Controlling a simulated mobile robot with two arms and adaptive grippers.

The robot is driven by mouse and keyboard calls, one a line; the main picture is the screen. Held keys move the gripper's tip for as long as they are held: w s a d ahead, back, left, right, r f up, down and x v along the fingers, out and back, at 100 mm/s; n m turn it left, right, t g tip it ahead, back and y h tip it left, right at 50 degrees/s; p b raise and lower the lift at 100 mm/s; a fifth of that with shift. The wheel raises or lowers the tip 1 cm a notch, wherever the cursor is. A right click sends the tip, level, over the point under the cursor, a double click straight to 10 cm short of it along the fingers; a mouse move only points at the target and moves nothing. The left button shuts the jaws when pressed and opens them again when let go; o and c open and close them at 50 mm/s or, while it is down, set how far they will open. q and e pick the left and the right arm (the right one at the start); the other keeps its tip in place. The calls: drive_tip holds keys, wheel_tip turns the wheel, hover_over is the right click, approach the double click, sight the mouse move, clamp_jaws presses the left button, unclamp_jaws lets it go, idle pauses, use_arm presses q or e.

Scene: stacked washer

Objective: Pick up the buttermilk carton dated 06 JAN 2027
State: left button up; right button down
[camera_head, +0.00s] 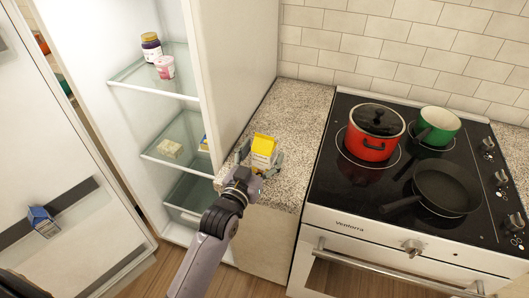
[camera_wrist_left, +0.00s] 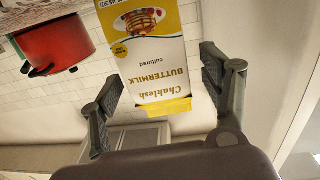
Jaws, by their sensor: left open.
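A yellow-and-white carton (camera_head: 263,146) stands on the granite counter between the fridge and the stove. In the left wrist view this carton (camera_wrist_left: 153,62) appears upside down, with "BUTTERMILK cultured" on its face. Small date print at the picture's top edge is too small to read in full. My left gripper (camera_head: 259,160) is open at the carton, with a finger on either side. In the left wrist view the gripper (camera_wrist_left: 160,75) has visible gaps between both fingers and the carton. My right gripper is not in view.
Right of the counter, the stove holds a red pot (camera_head: 372,146), green pot (camera_head: 438,125) and black pan (camera_head: 445,190).

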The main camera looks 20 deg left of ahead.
use_arm(q)
drive_tip(key=shift+w+d, duration=0.15)
drive_tip(key=shift+w, duration=0.75)
drive_tip(key=shift+s, duration=0.1)
drive_tip(key=shift+c, duration=0.2)
drive_tip(key=c, duration=1.5)
